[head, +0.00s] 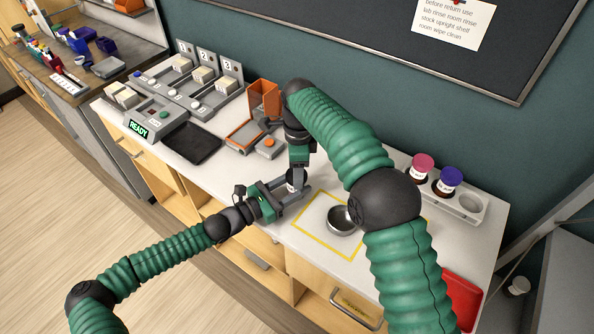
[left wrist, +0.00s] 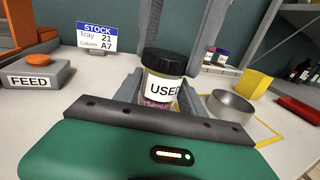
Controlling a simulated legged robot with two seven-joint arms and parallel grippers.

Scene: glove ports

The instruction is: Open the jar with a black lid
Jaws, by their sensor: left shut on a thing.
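The jar (left wrist: 160,92) has a black lid (left wrist: 164,62), a clear body with a "USED" label and pinkish contents. It stands upright between the fingers of my left gripper (head: 292,190), which is shut on its body. In the head view the jar is mostly hidden by both grippers. My right gripper (head: 298,164) points down from above, right over the jar. Its two grey fingers (left wrist: 168,35) show at and behind the lid in the left wrist view, with a gap between them. Whether they grip the lid cannot be told.
A steel bowl (head: 341,221) sits inside a yellow outline to the right. A rack with a red-lidded jar (head: 422,166) and a blue-lidded jar (head: 448,180) stands further right. The FEED box (head: 269,147), orange bin (head: 264,98) and black tray (head: 190,143) are left.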

